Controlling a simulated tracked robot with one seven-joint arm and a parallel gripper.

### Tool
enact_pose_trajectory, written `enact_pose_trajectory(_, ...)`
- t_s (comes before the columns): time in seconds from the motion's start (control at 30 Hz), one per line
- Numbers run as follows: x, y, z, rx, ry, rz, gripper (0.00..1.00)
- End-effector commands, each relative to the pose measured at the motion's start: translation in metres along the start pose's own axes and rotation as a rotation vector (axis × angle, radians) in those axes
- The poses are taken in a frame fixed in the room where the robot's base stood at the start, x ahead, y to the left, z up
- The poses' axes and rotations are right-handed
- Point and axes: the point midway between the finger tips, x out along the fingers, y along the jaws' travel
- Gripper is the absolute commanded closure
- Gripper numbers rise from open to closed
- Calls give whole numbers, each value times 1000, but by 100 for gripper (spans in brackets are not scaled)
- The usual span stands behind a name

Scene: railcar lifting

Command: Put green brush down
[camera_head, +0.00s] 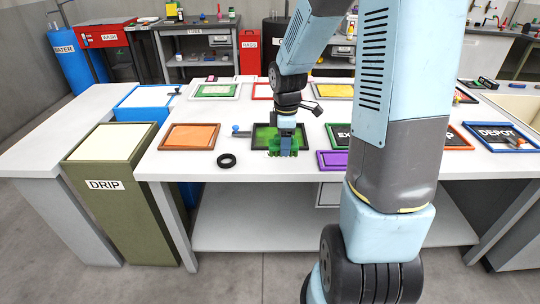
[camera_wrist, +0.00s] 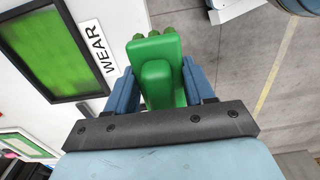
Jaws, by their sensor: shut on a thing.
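My gripper (camera_head: 286,130) points down over the front part of the white table, at the near side of a black-framed green pad (camera_head: 262,133). It is shut on the green brush (camera_wrist: 158,75), whose handle sits between the two blue fingers in the wrist view. In the head view the green brush (camera_head: 284,149) shows just below the fingers, partly over the frame's near edge. The wrist view shows the framed green pad (camera_wrist: 52,50) to the left, beside a WEAR label. I cannot tell whether the brush touches the table.
A black ring (camera_head: 227,160) lies left of my gripper. An orange-brown framed pad (camera_head: 190,136) is farther left, and a purple frame (camera_head: 332,160) is to the right. A green DRIP bin (camera_head: 110,185) stands at the table's left end. Bare white table lies around the ring.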

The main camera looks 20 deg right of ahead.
Motion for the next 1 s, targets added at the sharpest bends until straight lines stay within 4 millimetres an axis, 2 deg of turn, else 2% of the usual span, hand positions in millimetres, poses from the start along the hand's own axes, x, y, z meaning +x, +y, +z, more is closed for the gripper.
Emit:
enact_pose_trajectory(0.2,18,32,-19,0,0,-2,71)
enact_pose_trajectory(0.5,57,59,-33,3,0,-3,71)
enact_pose_trajectory(0.87,74,72,-40,5,0,0,71)
enact_pose_trajectory(1.0,92,73,-41,6,0,-3,71)
